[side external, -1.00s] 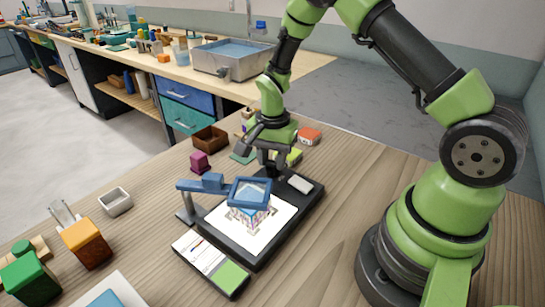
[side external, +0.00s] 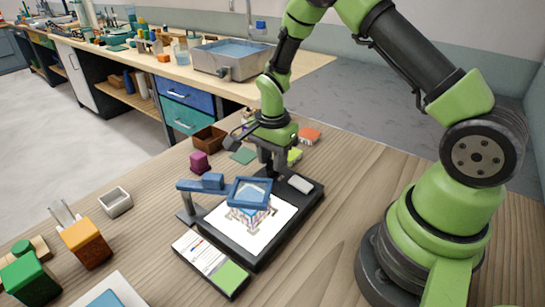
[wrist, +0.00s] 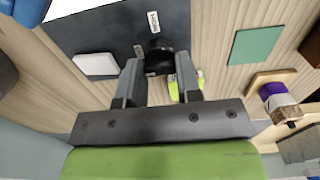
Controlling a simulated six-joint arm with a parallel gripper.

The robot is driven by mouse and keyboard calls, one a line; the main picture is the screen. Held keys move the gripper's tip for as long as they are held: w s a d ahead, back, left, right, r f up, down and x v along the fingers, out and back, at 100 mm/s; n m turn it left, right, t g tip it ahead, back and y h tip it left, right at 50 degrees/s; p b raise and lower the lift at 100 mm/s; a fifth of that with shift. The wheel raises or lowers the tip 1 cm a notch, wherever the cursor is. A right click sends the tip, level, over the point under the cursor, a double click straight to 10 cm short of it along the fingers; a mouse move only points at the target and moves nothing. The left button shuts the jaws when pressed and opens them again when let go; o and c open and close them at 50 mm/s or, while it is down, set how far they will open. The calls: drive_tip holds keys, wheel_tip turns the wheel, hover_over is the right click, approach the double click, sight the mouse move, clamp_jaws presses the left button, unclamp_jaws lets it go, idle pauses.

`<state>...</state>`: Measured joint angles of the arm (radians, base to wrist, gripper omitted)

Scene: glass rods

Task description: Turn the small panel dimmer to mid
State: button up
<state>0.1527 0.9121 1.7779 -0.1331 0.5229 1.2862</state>
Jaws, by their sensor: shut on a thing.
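The small panel dimmer is a black round knob (wrist: 158,50) on the dark panel (wrist: 115,35), near its edge in the wrist view. Small white labels sit beside it, their text too small to read. My gripper (wrist: 158,72) is shut on the knob, one finger on each side. In the side external view my gripper (side external: 272,168) points down at the far end of the panel (side external: 312,198), and its fingers hide the knob. The knob's pointer mark cannot be made out.
A white block (side external: 300,184) lies on the panel beside my gripper. A blue-framed magnifier (side external: 249,191) stands over a printed sheet (side external: 226,227). A yellow-green object (wrist: 186,86) lies close behind my fingers. A green square (side external: 243,155) and brown box (side external: 209,138) are farther back.

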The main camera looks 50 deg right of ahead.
drive_tip(key=o, duration=0.9)
wheel_tip(320, 180, up, 10)
drive_tip(key=shift+r, duration=0.1)
drive_tip(key=s+a+r+n+t, duration=0.35)
drive_tip(key=s+r+n, duration=0.2)
drive_tip(key=r, duration=0.55)
drive_tip(key=s+a+r+n+t, duration=0.1)
drive_tip(key=s+n, duration=0.1)
drive_tip(key=s, duration=0.2)
drive_tip(key=s+a+r+n+t+y, duration=0.1)
drive_tip(key=s+r+n, duration=0.1)
drive_tip(key=s+n, duration=0.1)
drive_tip(key=s+a+r+n+t+y, duration=0.1)
drive_tip(key=s+a+n, duration=0.1)
drive_tip(key=s, duration=0.3)
drive_tip(key=shift+s+a+r+n+t, duration=0.1)
drive_tip(key=shift+s+r+n+t, duration=0.3)
drive_tip(key=shift+n, duration=0.35)
